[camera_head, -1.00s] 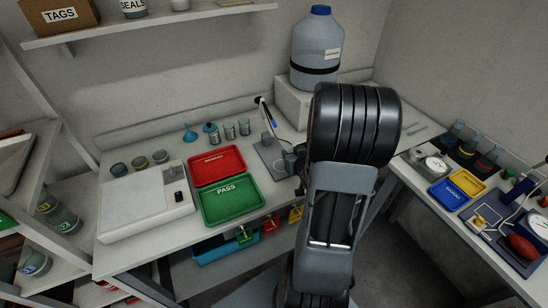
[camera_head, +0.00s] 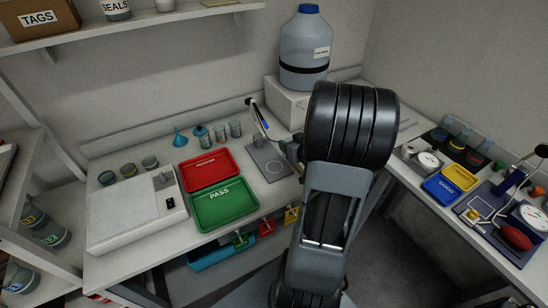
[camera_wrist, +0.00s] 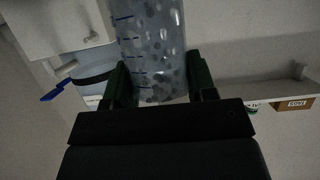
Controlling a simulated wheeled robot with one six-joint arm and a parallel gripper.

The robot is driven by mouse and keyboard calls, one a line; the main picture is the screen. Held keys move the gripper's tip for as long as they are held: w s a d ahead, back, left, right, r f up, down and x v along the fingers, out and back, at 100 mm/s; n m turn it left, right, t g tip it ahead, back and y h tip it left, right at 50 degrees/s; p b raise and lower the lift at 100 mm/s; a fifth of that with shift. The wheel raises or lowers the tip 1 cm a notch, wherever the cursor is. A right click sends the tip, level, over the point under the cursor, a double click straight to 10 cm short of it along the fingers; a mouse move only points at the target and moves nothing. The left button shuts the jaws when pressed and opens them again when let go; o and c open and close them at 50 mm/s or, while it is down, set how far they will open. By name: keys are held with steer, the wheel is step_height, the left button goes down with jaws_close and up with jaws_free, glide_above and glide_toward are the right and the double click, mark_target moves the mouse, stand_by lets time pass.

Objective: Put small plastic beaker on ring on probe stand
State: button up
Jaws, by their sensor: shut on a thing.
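A clear plastic beaker (camera_wrist: 152,45) with blue graduation marks fills the upper middle of the wrist view. My gripper (camera_wrist: 160,78) is shut on it, with one dark green finger on each side. The probe stand (camera_head: 268,160) is on the bench in the head view, left of my arm. It has a flat grey base, a white ring (camera_head: 275,166) marked on that base, and a slanted probe (camera_head: 260,117). My gripper is mostly hidden behind my arm in the head view, close to the stand's right side. I cannot tell the gap between beaker and ring.
A red tray (camera_head: 209,169) and a green PASS tray (camera_head: 225,207) lie left of the stand. Several small beakers (camera_head: 220,131) stand behind them. A large jug (camera_head: 304,50) on a white box is behind my arm. A balance (camera_head: 128,215) is at the left.

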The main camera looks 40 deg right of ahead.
steer(key=w+f, duration=0.2)
steer(key=f, duration=0.1)
steer(key=w+a+f, duration=0.1)
steer(key=w+f, duration=0.1)
steer(key=f, duration=0.1)
steer(key=w+f, duration=0.2)
steer(key=f, duration=0.1)
steer(key=shift+w+a, duration=0.35)
steer(key=shift+w, duration=0.05)
steer(key=shift+f, duration=0.4)
steer(key=shift+f, duration=0.1)
steer(key=shift+f, duration=0.15)
steer(key=o, duration=1)
